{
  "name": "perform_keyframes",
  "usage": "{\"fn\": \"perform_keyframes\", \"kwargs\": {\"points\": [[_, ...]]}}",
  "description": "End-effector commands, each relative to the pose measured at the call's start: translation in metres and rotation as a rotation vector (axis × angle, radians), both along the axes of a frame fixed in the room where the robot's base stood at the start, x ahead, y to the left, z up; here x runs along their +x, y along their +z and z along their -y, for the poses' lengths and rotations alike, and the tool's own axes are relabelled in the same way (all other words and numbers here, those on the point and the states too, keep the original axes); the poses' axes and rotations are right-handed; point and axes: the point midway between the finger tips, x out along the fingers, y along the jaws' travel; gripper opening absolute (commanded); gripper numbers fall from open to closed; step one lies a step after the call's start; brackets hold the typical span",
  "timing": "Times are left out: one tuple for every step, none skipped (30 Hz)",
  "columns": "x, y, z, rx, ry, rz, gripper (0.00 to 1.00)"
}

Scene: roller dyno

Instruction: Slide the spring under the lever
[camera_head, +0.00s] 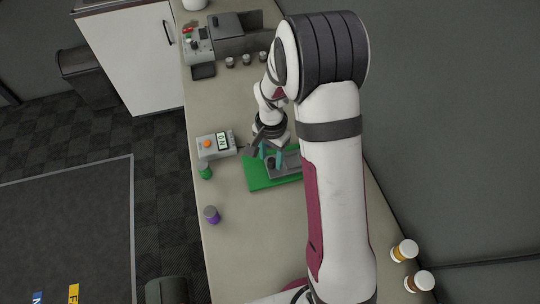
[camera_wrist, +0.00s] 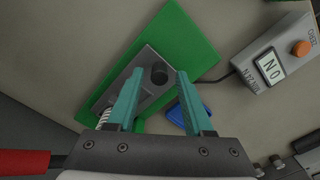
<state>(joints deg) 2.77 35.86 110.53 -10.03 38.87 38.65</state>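My gripper (camera_wrist: 159,76) is open in the wrist view, its two teal fingers spread with nothing visible held between them. It points down over a grey fixture (camera_wrist: 153,57) with a black round knob (camera_wrist: 159,73), which lies on a green board (camera_wrist: 185,38). A pale coil, likely the spring (camera_wrist: 104,117), shows beside the left finger, partly hidden by it. I cannot clearly make out the lever. A blue piece (camera_wrist: 176,115) lies partly behind the right finger. In the head view my gripper (camera_head: 270,157) is over the green board (camera_head: 262,183), and my arm hides the board's right side.
A grey meter (camera_head: 214,145) with an orange button and display stands left of the board; a cable runs from it. Machinery and small jars occupy the far end.

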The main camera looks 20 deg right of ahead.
Motion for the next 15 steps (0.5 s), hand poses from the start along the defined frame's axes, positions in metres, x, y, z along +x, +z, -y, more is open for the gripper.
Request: {"fn": "perform_keyframes", "kwargs": {"points": [[0.000, 0.000, 0.000, 0.001, 0.000, -0.001, 0.57], [0.000, 0.000, 0.000, 0.000, 0.000, -0.001, 0.57], [0.000, 0.000, 0.000, 0.000, 0.000, -0.001, 0.57], [0.000, 0.000, 0.000, 0.000, 0.000, -0.001, 0.57], [0.000, 0.000, 0.000, 0.000, 0.000, -0.001, 0.57], [0.000, 0.000, 0.000, 0.000, -0.001, -0.001, 0.57], [0.000, 0.000, 0.000, 0.000, 0.000, -0.001, 0.57], [0.000, 0.000, 0.000, 0.000, -0.001, -0.001, 0.57], [0.000, 0.001, 0.000, 0.001, 0.000, -0.001, 0.57], [0.000, 0.004, 0.000, 0.000, -0.001, 0.000, 0.57], [0.000, 0.008, 0.000, 0.000, -0.001, 0.001, 0.57], [0.001, 0.014, 0.000, -0.001, -0.001, 0.002, 0.57], [0.001, 0.021, 0.000, 0.000, -0.001, 0.003, 0.57], [0.001, 0.028, 0.000, 0.000, 0.000, 0.004, 0.57], [0.001, 0.040, 0.000, 0.000, -0.001, 0.005, 0.57]]}}
